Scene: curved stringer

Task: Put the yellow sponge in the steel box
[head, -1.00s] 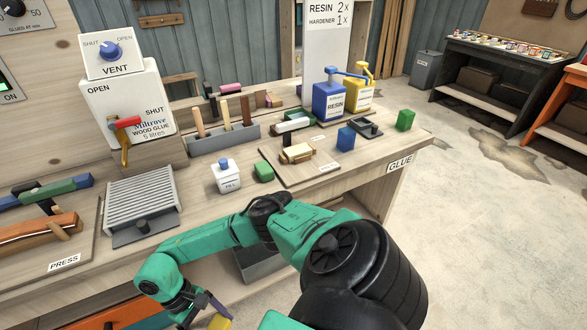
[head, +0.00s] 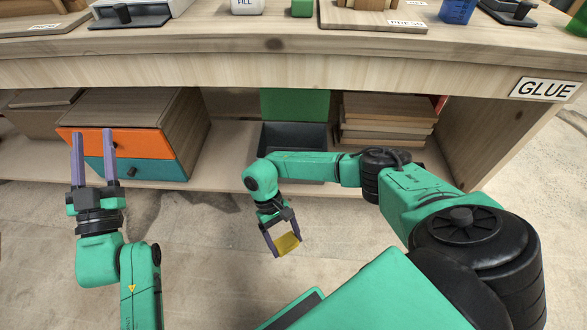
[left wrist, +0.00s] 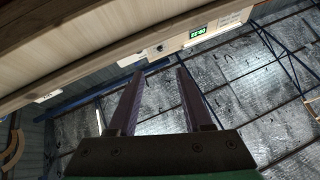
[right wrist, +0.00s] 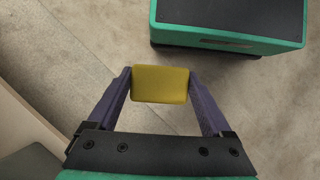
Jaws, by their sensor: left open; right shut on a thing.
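The yellow sponge (head: 288,245) is held between the fingers of my right gripper (head: 284,247), above the floor in front of the bench. The right wrist view shows the sponge (right wrist: 160,84) clamped at both its ends. A dark grey open box (head: 293,139), which looks like the steel box, stands on the bench's lower shelf, beyond and above the right gripper in the head view. The part of it I see inside looks empty; my right forearm covers its lower front. My left gripper (head: 92,134) is open and empty, pointing up in front of the drawers.
A drawer unit (head: 137,155) with orange and blue fronts stands left of the box. Stacked boards (head: 388,120) lie to its right, and a green panel (head: 295,104) is behind it. The bench top's edge (head: 270,72) overhangs the shelf. The floor in front is clear.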

